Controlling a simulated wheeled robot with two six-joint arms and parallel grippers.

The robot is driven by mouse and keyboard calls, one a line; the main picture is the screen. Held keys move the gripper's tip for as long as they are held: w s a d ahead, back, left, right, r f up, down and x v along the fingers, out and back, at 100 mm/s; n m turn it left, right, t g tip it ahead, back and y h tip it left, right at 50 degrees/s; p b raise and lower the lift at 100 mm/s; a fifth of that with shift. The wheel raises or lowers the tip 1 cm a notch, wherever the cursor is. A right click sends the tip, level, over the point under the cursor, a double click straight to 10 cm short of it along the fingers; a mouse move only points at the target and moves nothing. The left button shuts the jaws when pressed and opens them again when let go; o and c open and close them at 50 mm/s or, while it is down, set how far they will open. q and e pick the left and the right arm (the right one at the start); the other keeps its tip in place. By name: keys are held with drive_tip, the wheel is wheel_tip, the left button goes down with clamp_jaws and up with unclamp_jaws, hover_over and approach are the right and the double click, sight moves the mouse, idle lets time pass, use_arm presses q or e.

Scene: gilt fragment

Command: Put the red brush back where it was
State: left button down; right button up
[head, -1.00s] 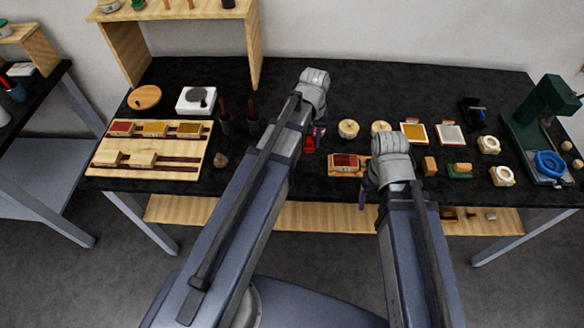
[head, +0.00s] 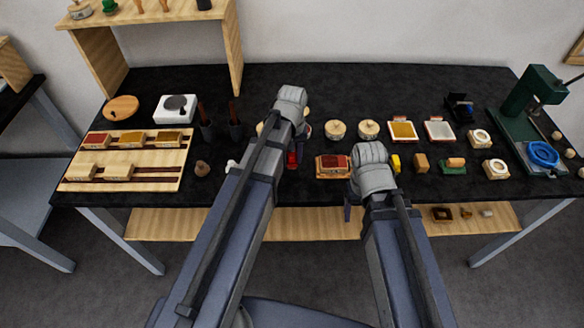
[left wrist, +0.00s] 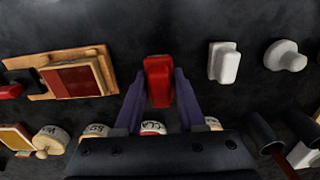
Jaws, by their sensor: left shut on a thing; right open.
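The red brush (left wrist: 158,80), a red block in the left wrist view, is between the fingers of my left gripper (left wrist: 159,88), which is shut on it. In the head view the red brush (head: 293,158) shows just right of my left forearm, which hides part of it. I cannot tell whether it touches the table. Left of it in the wrist view is a wooden block with a dark red top (left wrist: 75,78). My right gripper (head: 348,208) is open and empty at the table's front edge, its fingers partly hidden by its wrist.
A white block (left wrist: 223,62) and a white knobbed piece (left wrist: 286,55) lie beside the red brush. Round lidded pots (head: 336,130) stand behind. A yellow piece (head: 395,163) is by my right wrist. A wooden board (head: 75,172) with several blocks lies at left.

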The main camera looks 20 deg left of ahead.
sight(292, 164)
use_arm(q)
drive_tip(key=shift+f+b, duration=1.8)
drive_tip(key=shift+f, duration=0.2)
drive_tip(key=c, duration=0.5)
unclamp_jaws()
drive_tip(key=shift+r, duration=0.1)
wheel_tip(292, 164, up, 12)
drive_tip(key=p, duration=1.2)
drive_tip(key=shift+r, duration=0.2)
drive_tip(key=s+d+m+y, duration=0.1)
drive_tip(key=s+d+m, duration=0.6)
drive_tip(key=s+d, duration=0.3)
drive_tip(key=s, duration=0.4)
drive_tip(key=shift+s+d, duration=0.15)
drive_tip(key=shift+d, duration=0.1)
